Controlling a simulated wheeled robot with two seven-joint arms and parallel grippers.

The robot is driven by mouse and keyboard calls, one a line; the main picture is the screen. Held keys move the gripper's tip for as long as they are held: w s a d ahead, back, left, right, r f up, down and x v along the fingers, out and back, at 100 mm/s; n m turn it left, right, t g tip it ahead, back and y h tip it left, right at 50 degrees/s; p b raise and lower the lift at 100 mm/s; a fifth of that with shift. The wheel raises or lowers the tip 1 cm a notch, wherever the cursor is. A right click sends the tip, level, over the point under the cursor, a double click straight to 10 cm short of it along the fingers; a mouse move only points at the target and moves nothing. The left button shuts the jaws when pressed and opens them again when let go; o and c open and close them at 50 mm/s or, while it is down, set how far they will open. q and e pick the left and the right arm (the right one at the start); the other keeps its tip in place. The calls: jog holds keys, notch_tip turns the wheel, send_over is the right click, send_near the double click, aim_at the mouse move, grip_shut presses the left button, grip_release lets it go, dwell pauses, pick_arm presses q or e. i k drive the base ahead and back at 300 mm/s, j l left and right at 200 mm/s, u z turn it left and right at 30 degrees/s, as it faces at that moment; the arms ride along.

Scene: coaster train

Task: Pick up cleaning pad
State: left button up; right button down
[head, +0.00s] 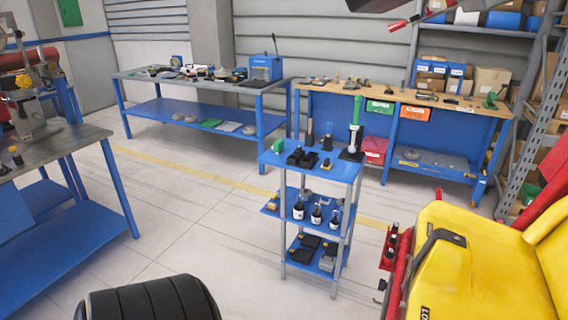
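I cannot make out for certain which item is the cleaning pad. A small dark block with a green top (278,146) sits at the left of the top shelf of a blue and grey cart (337,171). A small yellowish item (273,203) lies at the left end of the cart's middle shelf. Both are too small to identify. Neither of my grippers shows in the head view.
Workbenches stand behind (205,85) and at left (48,150). A yellow seat (470,255) is at right, a black wheel-like object (150,300) in front. Floor left of the cart is clear.

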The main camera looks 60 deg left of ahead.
aim_at(325, 165)
jog(key=u, duration=1.5)
jog(key=z, duration=0.2)
jog(key=i+j+z, duration=0.2)
jog(key=z, duration=0.2)
jog(key=i+j+z, duration=0.15)
jog(key=j+z, duration=0.3)
jog(key=i+j+z, duration=0.15)
jog(key=j+z, duration=0.7)
